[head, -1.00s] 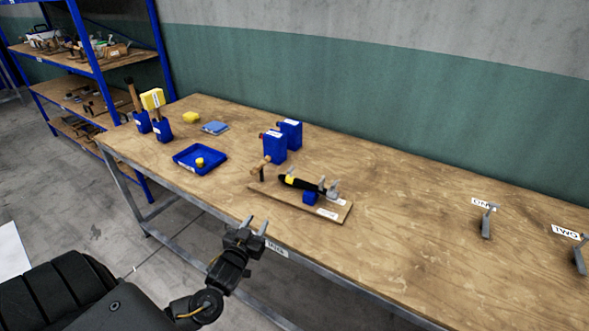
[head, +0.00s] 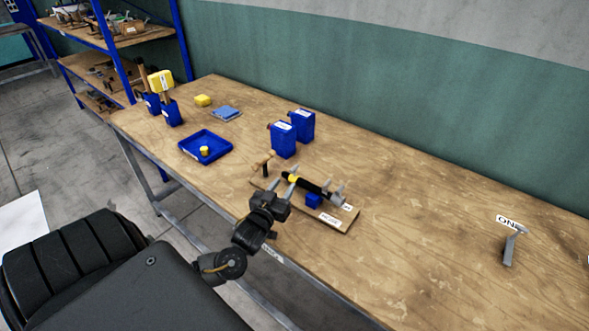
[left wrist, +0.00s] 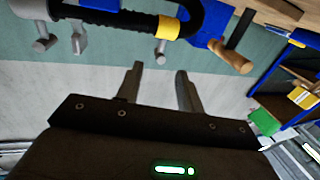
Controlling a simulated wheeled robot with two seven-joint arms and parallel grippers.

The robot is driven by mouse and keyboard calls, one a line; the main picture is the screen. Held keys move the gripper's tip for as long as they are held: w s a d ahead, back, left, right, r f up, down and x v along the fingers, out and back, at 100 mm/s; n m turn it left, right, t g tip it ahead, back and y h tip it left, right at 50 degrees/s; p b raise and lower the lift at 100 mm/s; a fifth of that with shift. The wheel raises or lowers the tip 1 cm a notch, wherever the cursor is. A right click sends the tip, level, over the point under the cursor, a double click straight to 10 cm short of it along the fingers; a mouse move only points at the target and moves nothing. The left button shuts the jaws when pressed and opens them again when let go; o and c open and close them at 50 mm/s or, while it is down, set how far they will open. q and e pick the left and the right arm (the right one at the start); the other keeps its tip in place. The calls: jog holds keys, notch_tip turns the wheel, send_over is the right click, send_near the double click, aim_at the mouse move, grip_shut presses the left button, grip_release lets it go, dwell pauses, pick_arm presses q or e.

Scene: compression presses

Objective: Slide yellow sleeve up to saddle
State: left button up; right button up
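The yellow sleeve (head: 292,179) is around a black tube (head: 311,185) on a wooden board (head: 333,219). It also shows in the left wrist view (left wrist: 170,27), beyond the fingertips. Grey metal prongs (head: 338,192) stand at the tube's right end, and a blue block (head: 314,201) sits under the tube; I cannot tell which part is the saddle. My left gripper (head: 282,178) is at the board's near side, close to the sleeve. In the left wrist view its fingers (left wrist: 160,70) are apart with nothing between them. My right gripper is not in view.
A wooden-handled tool (head: 263,161) stands at the board's left end. Blue containers (head: 284,141) stand behind it. A blue tray (head: 217,142) with a small yellow piece lies to the left. A grey bracket (head: 510,247) stands at far right.

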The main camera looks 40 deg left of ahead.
aim_at(293, 173)
pick_arm(q)
jog(key=p+x, duration=0.1)
jog(key=x, duration=0.6)
jog(key=shift+w+a, duration=0.1)
jog(key=shift+w, duration=0.25)
jog(key=shift+w+a+f+p, duration=0.15)
jog(key=shift+w+p, duration=0.15)
jog(key=shift+w, duration=0.3)
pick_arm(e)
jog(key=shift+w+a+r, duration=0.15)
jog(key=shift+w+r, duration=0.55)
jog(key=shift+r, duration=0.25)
pick_arm(q)
jog(key=shift+c, duration=0.5)
grip_shut()
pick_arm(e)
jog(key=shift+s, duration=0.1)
